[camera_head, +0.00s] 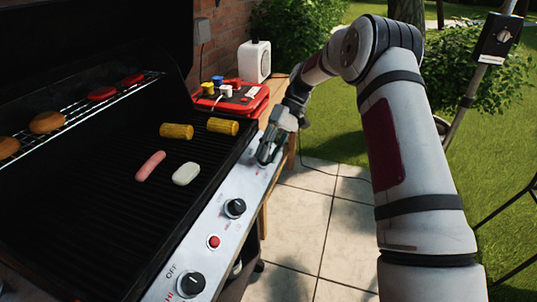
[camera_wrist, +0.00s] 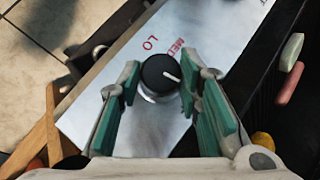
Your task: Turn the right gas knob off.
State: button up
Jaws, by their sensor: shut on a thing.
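My gripper (camera_head: 268,150) is at the far end of the grill's silver control panel (camera_head: 222,190). In the wrist view, a round black knob (camera_wrist: 159,75) sits between its green-padded fingertips (camera_wrist: 160,88). The gripper is shut on this right gas knob, one finger on each side. The knob's white pointer line points to the right in the wrist view. Red LO and MED labels show beyond it; its OFF mark is not visible. My gripper hides this knob in the head view. Two other black knobs, a middle one (camera_head: 235,208) and a near one (camera_head: 191,284), are on the panel.
A red button (camera_head: 214,241) sits between the nearer knobs. A red case (camera_head: 240,97) and white device (camera_head: 254,61) stand beyond. Paving (camera_head: 310,220) lies right.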

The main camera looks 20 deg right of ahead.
jog(key=shift+m+y, duration=0.4)
jog(key=shift+m, duration=0.1)
dwell(0.3)
jog(key=o, duration=1.1)
jog(key=shift+v, duration=6)
jog(key=shift+w+d+f, duration=0.1)
jog(key=shift+f, duration=0.1)
